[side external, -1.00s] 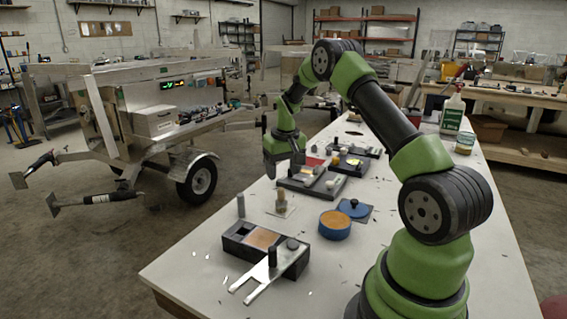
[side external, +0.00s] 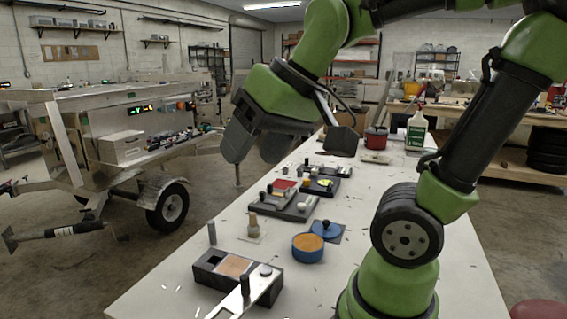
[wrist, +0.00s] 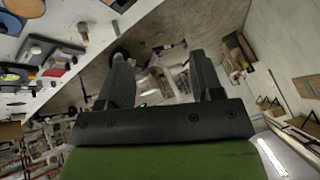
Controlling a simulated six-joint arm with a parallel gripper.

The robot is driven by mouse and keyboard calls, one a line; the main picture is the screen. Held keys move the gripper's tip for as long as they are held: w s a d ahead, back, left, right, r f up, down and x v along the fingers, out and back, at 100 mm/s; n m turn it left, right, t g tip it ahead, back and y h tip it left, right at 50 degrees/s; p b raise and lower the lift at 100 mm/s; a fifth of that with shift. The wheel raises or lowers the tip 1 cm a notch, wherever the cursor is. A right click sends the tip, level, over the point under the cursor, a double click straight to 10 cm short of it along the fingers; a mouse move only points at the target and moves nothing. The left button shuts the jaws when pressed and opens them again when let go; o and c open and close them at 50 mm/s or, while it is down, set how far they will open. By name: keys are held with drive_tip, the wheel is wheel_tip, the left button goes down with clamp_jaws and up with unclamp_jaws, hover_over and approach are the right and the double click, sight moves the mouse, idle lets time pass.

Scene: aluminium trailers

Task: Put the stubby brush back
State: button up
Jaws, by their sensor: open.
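My gripper (side external: 257,148) is open and empty, raised high in the air over the bench's left edge. Its two dark fingers also show in the wrist view (wrist: 163,78), with only floor and background between them. A short, brown-topped piece (side external: 253,225), possibly the stubby brush, stands upright on a small pale pad on the bench; its bristles cannot be made out. A slim grey cylinder (side external: 212,233) stands to its left. A dark box (side external: 210,272) with a tan inset sits in front, with a metal forked plate and a black peg at its right end.
A round blue tin (side external: 308,250) with orange contents and a blue lid (side external: 325,229) lie right of the brown-topped piece. Several dark trays (side external: 298,207) with small parts stand farther back. The white bench (side external: 400,180) has clear room at the right. A trailer (side external: 100,130) stands left.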

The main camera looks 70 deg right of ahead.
drive_tip(key=shift+n+t+y, duration=0.3)
drive_tip(key=shift+t+y, duration=0.1)
drive_tip(key=s, duration=0.1)
drive_tip(key=s+a, duration=0.1)
drive_tip(key=s, duration=0.1)
drive_tip(key=s+a+f, duration=0.1)
drive_tip(key=shift+s+a, duration=0.15)
drive_tip(key=shift+s, duration=0.2)
